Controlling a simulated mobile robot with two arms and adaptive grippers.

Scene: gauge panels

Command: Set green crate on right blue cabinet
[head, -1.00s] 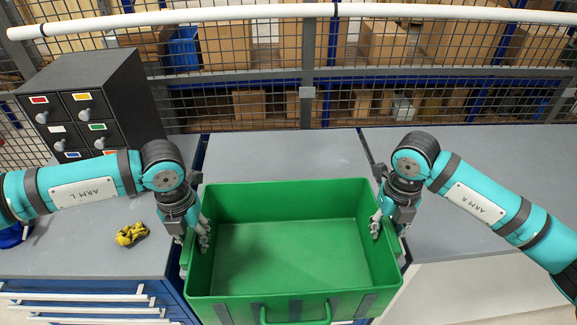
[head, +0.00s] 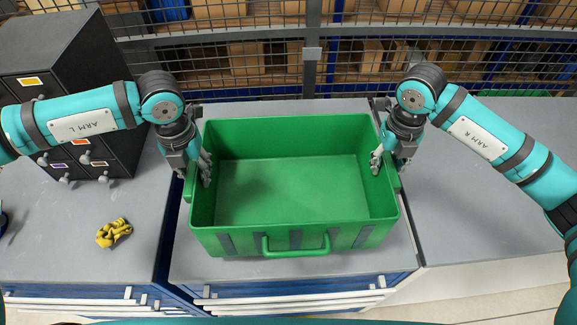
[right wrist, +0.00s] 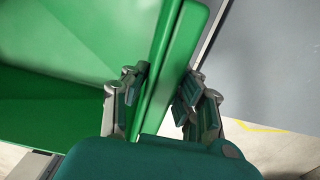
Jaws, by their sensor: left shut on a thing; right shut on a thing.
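The open, empty green crate (head: 295,240) is upright between my two grippers, front handle toward me. It is over the grey top of the right blue cabinet (head: 200,262), whose drawer fronts show below it. I cannot tell if the crate's base touches the top. My left gripper (head: 193,172) is shut on the crate's left wall, with fingers inside and outside. My right gripper (head: 386,166) is shut on the right wall. In the right wrist view its fingers (right wrist: 160,98) straddle the green rim (right wrist: 168,75).
The left blue cabinet (head: 75,215) carries a black drawer unit (head: 60,60) and yellow gloves (head: 114,232). A grey worktop (head: 470,190) lies to the right, mostly clear. A mesh fence (head: 260,65) with shelved boxes stands behind.

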